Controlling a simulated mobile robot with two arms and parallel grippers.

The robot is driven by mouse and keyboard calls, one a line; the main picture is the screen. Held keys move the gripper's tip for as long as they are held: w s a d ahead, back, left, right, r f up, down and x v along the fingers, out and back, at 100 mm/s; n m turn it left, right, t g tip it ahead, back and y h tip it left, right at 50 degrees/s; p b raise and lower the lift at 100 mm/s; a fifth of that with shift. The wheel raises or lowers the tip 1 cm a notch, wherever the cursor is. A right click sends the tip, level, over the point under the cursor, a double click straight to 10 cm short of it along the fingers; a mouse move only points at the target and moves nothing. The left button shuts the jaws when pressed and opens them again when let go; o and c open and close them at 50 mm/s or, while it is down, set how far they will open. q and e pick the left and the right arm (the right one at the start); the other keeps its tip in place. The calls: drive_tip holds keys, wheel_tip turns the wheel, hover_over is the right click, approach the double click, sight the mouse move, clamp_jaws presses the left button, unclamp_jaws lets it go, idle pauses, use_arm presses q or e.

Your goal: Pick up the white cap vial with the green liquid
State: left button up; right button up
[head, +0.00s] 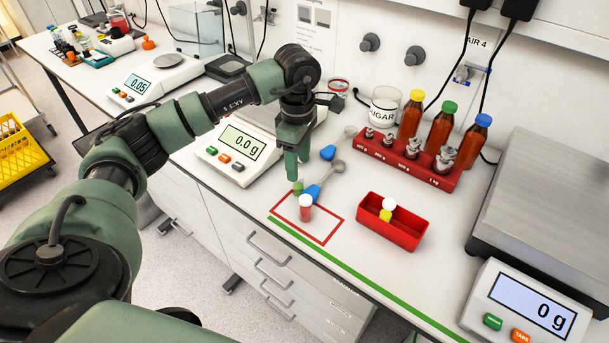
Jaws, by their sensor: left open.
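My left gripper (297,166) is open and points down over the bench in the middle of the head view. A small green object (297,188) stands just below its fingertips; it could be the green vial, but its cap cannot be made out. A small vial with red contents and a pale top (305,208) stands upright in front of it, inside a red square outline (323,241). A white-topped piece with yellow below (387,209) is in the red tray (406,233) to the right. My right gripper is not in view.
Blue-handled spoons (312,192) lie beside the green object. A red weight rack (400,164) and brown bottles with coloured caps (440,126) stand behind. A balance reading 0.0 g (238,143) is left, a large scale (520,310) right. A green line (345,284) marks the front edge.

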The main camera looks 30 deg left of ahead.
sight(298, 183)
use_arm(q)
drive_tip(key=f+p, duration=0.1)
drive_tip(key=s+f+p, duration=0.1)
drive_tip(key=f, duration=0.1)
drive_tip(key=shift+f, duration=0.25)
drive_tip(key=f, duration=0.2)
drive_tip(key=shift+w+f+p, duration=0.2)
drive_tip(key=shift+f+p, duration=0.2)
drive_tip(key=shift+f, duration=0.5)
clamp_jaws()
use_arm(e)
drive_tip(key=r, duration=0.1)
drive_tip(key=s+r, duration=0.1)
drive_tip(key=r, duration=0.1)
